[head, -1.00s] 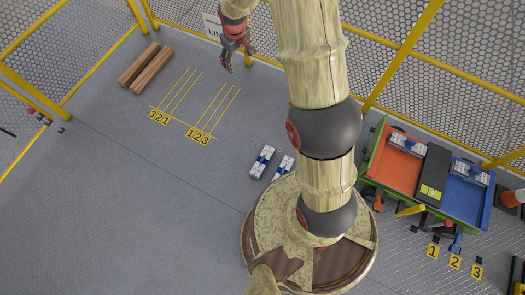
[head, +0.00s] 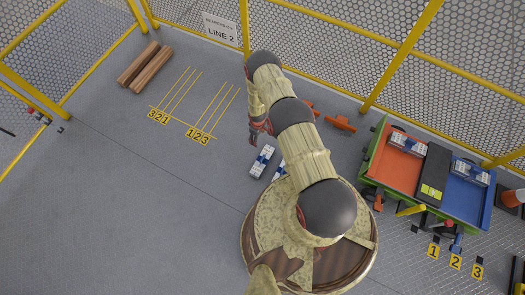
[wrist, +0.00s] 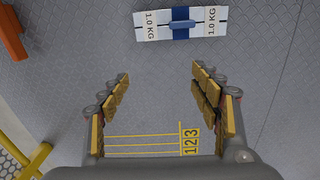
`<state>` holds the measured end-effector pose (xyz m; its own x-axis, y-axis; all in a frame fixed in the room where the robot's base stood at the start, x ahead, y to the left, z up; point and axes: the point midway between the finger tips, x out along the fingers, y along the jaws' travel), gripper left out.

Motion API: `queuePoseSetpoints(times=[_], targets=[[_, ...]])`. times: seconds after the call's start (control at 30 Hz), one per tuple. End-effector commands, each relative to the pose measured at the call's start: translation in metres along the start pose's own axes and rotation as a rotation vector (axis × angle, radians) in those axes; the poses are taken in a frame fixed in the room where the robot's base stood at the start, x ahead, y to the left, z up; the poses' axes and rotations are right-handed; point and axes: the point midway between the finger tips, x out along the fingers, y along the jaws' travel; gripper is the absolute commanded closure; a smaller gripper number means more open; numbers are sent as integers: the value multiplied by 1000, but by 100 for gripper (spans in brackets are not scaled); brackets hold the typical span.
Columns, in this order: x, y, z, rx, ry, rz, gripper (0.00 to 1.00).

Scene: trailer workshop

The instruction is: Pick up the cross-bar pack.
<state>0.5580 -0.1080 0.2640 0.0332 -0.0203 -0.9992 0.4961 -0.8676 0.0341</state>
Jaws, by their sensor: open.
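A white pack with a blue middle band (wrist: 182,24) and a "1.0 KG" label at each end lies flat on the floor. A raised blue bar crosses its middle. In the head view, one such pack (head: 262,161) lies left of my base, and another white and blue pack (head: 280,170) beside it is partly hidden by my arm. I cannot tell which of the two the wrist view shows. My gripper (wrist: 160,85) is open and empty, with the pack beyond its fingertips. In the head view, my gripper (head: 256,135) hangs just above the packs in the picture.
A cart with an orange bin (head: 387,165) and a blue bin (head: 465,203) stands right, a similar pack in each. Orange pieces (head: 340,123) lie by the fence. Brown beams (head: 146,67) lie upper left.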

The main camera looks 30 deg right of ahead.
Motion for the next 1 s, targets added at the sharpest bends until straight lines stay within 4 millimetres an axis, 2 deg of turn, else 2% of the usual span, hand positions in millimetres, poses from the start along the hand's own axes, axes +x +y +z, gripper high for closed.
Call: queuePoseSetpoints(times=[0.03,0.1,0.2,0.43,0.83,1.0], targets=[[24,-12,15,-8,-7,-10,36],[47,-24,30,-20,-12,-19,36],[71,-37,45,-34,-16,-28,36],[96,-48,58,-44,-17,-35,36],[125,-48,58,-43,-18,-35,36],[145,-49,58,-44,-19,-35,36]])
